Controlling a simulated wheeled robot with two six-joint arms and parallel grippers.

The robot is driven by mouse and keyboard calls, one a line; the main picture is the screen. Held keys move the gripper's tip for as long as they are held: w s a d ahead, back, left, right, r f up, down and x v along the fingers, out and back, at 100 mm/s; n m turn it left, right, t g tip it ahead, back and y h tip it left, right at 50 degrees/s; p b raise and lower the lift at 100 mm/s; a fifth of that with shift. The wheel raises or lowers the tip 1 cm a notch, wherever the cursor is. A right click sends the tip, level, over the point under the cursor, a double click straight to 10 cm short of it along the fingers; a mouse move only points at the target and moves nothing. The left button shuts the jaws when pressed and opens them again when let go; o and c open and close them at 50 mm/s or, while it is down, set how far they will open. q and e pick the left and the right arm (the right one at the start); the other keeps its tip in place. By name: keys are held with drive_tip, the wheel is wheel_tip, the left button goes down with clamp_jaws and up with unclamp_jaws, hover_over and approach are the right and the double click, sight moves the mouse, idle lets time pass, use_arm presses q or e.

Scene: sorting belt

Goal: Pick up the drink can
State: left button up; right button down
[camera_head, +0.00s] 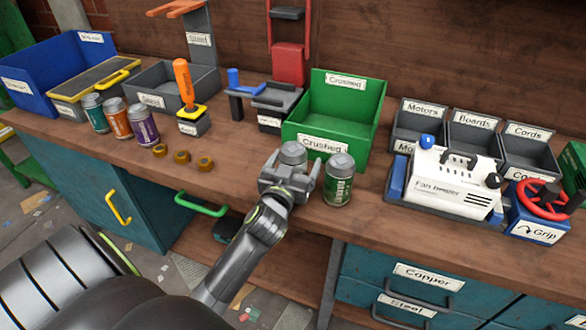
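My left gripper (291,169) is at the front middle of the bench, with its fingers on either side of a drink can. Only this can's silver top and upper side (293,153) show; the gripper hides the rest. I cannot tell whether the fingers press on it or whether it is off the bench. A green drink can (338,183) stands upright just to the right, clear of the gripper. Teal (94,114), orange (118,120) and purple (142,124) cans stand in a row at the left. My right gripper is not in view.
A green bin (324,146) labelled "Crushed" stands right behind the gripper. A white fan heater (447,183) is at the right. Small brass rings (181,156) lie left of the gripper. A red-handled press (290,60) stands behind. Bare bench lies front left.

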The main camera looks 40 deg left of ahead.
use_arm(q)
drive_tip(key=shift+c, duration=0.4)
drive_tip(key=c, duration=0.9)
drive_tip(key=shift+c, duration=0.2)
drive_tip(key=shift+r, duration=0.1)
